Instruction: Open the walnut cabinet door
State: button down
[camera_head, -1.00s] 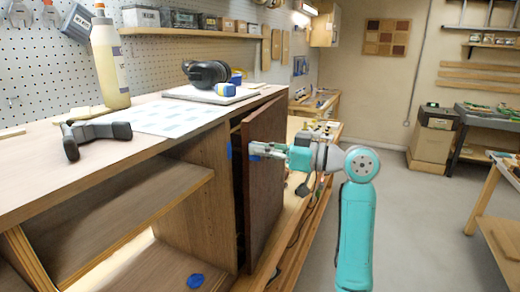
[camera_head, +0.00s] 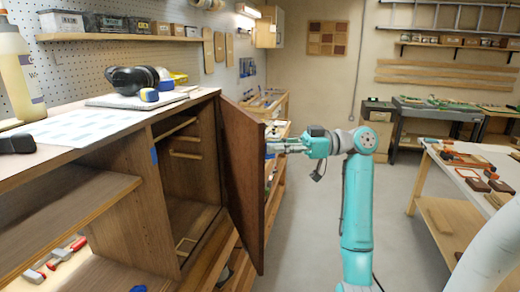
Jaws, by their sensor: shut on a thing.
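The walnut cabinet door (camera_head: 241,165) stands partly open, swung out to the right of the cabinet (camera_head: 127,199). Its inner face shows, and the dark interior (camera_head: 188,165) is visible through the gap. My gripper (camera_head: 272,147) is at the door's free edge, on its outer side, at about mid-height. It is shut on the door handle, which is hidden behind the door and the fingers.
Ear defenders (camera_head: 131,79) and a paper sheet (camera_head: 85,124) lie on the bench top, with a bottle (camera_head: 20,75) at left. A table (camera_head: 470,180) with parts stands at right. The grey floor (camera_head: 320,225) between is clear.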

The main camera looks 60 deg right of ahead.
jog(key=shift+s+d+r, duration=0.1)
jog(key=shift+d, duration=0.55)
jog(key=c, duration=1.4)
grip_release()
jog(key=shift+o, duration=0.2)
notch_tip(320, 180, up, 10)
